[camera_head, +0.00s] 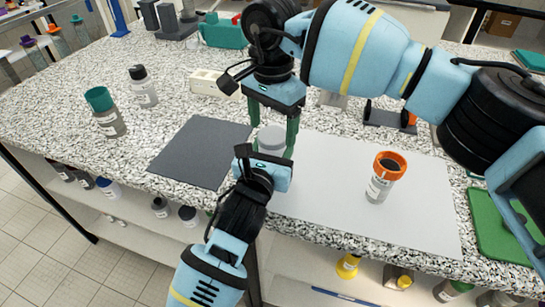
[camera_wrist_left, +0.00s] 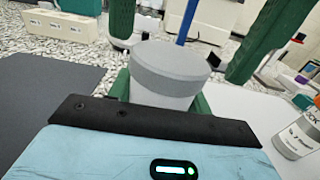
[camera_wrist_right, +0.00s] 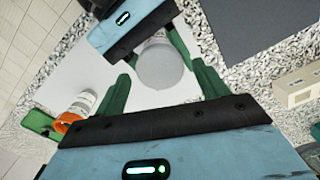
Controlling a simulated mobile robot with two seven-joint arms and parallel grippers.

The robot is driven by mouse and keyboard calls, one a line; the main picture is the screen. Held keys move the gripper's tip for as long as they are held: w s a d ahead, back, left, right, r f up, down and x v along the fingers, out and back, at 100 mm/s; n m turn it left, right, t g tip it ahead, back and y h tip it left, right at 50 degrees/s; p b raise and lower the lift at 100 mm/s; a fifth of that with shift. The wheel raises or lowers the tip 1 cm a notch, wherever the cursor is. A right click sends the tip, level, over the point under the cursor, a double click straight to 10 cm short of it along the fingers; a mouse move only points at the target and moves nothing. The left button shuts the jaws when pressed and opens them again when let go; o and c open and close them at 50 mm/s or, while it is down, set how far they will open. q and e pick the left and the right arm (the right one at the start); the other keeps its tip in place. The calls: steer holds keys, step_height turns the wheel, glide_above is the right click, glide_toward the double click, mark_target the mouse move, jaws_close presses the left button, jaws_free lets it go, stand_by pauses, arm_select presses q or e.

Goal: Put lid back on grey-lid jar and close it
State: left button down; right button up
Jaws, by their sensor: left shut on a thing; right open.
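The grey-lid jar (camera_head: 271,143) stands upright between my two grippers, above the seam of the dark and pale mats. Its grey lid (camera_wrist_left: 170,58) sits on top of the pale body (camera_wrist_left: 165,92), level as far as I can see; whether it is fully tightened cannot be told. My left gripper (camera_head: 262,160) is shut on the jar's body from the front. My right gripper (camera_head: 275,125) points down from above, open, its green fingers on either side of the lid with gaps. The right wrist view shows the lid (camera_wrist_right: 160,66) from above between those fingers.
An orange-topped jar (camera_head: 386,175) stands on the pale mat (camera_head: 425,215) to the right. The dark mat (camera_head: 195,155) is bare. A green-capped bottle (camera_head: 104,112) and a black-capped bottle (camera_head: 143,87) stand at left. A pale box (camera_head: 212,83) lies behind.

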steer(key=shift+f, duration=1.05)
steer(key=shift+c, duration=0.4)
steer(key=c, duration=0.9)
steer(key=shift+m, duration=1.6)
steer(key=o, duration=1.1)
steer(key=shift+c, duration=0.2)
steer(key=shift+r, duration=0.1)
